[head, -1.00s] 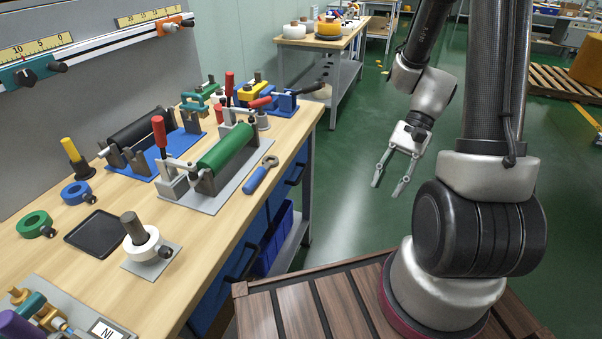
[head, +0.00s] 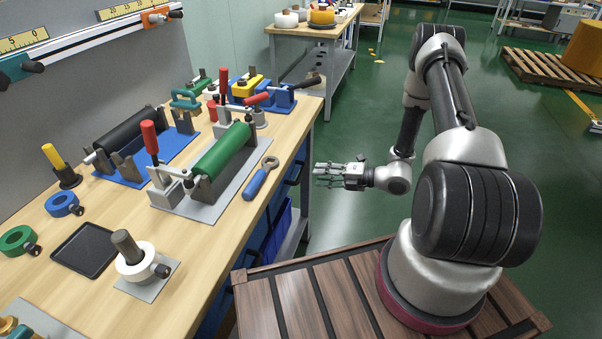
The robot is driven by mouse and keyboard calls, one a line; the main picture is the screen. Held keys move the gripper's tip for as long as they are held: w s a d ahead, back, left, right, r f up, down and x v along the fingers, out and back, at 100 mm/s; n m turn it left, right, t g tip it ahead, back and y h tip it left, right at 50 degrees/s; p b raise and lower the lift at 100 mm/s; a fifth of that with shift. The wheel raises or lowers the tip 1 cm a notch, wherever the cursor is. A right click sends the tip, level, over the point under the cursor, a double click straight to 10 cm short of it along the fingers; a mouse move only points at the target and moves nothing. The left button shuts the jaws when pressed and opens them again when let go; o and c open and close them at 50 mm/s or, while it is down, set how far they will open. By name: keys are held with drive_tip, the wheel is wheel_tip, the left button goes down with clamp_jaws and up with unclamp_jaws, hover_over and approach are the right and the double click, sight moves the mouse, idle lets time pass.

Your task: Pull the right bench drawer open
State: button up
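The wooden bench (head: 190,284) stands at the left, with blue drawer fronts seen at a steep angle under its front edge. The farther drawer, on the right in the picture, has a blue front (head: 281,197) and a dark handle (head: 297,174); it looks shut. A nearer dark handle (head: 253,259) shows lower down. My gripper (head: 316,174) is open and empty, fingers pointing left toward the bench. It appears just right of the farther handle, with a small gap in the picture; the true distance is hard to tell.
The bench top holds a green roller fixture (head: 222,150), a blue-handled wrench (head: 258,180), a black tray (head: 85,250) and a white collar (head: 135,262) near the front. A bench leg (head: 307,190) stands close to my gripper. Green floor (head: 350,220) is free to the right.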

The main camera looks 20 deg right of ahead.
sight(301, 172)
drive_tip(key=shift+m, duration=0.4)
drive_tip(key=x, duration=0.7)
drive_tip(key=shift+w+a, duration=0.15)
drive_tip(key=shift+a, duration=0.2)
clamp_jaws()
